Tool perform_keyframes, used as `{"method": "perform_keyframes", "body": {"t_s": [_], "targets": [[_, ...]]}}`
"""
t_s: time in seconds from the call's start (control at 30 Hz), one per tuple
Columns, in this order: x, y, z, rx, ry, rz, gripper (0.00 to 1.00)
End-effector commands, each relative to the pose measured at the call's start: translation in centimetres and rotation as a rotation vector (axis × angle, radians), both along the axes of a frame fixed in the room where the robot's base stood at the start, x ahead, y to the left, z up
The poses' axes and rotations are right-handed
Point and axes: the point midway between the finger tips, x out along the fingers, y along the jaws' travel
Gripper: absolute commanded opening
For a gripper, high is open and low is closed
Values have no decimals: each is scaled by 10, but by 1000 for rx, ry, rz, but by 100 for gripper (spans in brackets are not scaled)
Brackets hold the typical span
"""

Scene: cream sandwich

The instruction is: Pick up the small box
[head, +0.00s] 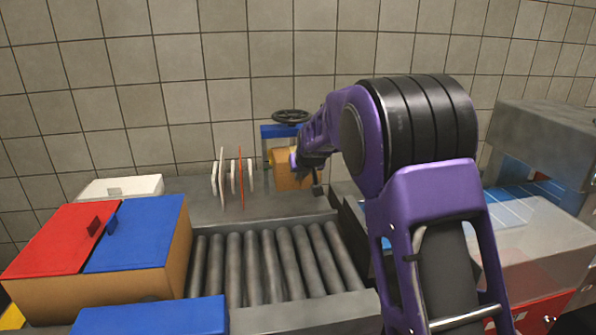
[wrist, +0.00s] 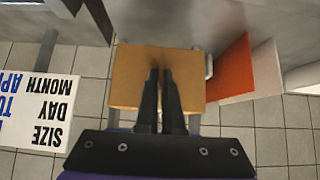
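A small tan box (head: 289,183) stands at the back of the counter in the head view, beside several thin upright panels. My gripper (head: 299,165) reaches in front of its upper part, and my purple arm covers what lies to its right. In the wrist view the tan box (wrist: 185,72) fills the centre. The two dark fingers of my gripper (wrist: 161,74) lie close together across its face. I see nothing held between them, and I cannot tell whether the tips touch the box.
Upright white and red panels (head: 241,178) stand just left of the box. A roller conveyor (head: 275,262) lies in front. A large box with red and blue lids (head: 135,235) is at left. A blue frame with a black handwheel (head: 290,116) rises behind the box.

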Motion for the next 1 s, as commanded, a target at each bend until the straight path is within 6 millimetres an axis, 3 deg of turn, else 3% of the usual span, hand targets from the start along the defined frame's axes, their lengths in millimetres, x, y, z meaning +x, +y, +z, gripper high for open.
{"method": "perform_keyframes", "body": {"t_s": [0.3,0.5,0.7,1.0], "targets": [[-74,-14,2,2,-3,1,0],[-111,-22,2,2,-4,0,0],[-130,-26,1,1,-3,1,0],[-133,-27,1,1,-3,1,0]]}}
